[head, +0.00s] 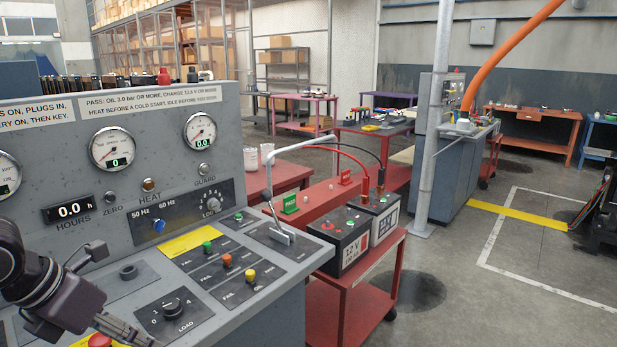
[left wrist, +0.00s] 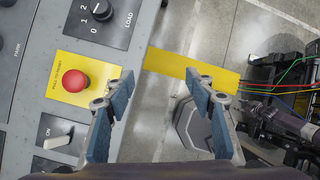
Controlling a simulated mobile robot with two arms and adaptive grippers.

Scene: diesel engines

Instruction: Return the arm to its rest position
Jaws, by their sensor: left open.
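My left arm comes in at the lower left of the head view, and its gripper (head: 128,330) is low over the front part of the grey control console (head: 235,275). In the left wrist view the left gripper (left wrist: 160,76) has its two blue-padded fingers spread wide, with nothing between them. Below the gap show the floor and a yellow floor stripe (left wrist: 190,70). The red stop button (left wrist: 70,80) on its yellow plate lies left of the fingers, apart from them as far as I can tell. My right gripper is not in view.
The console carries a load knob (head: 173,308), several coloured buttons and an upright lever (head: 280,225). A red cart (head: 345,300) with two batteries (head: 345,240) stands right of it. A grey post (head: 434,120) rises beyond. Open floor (head: 480,290) lies at the right.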

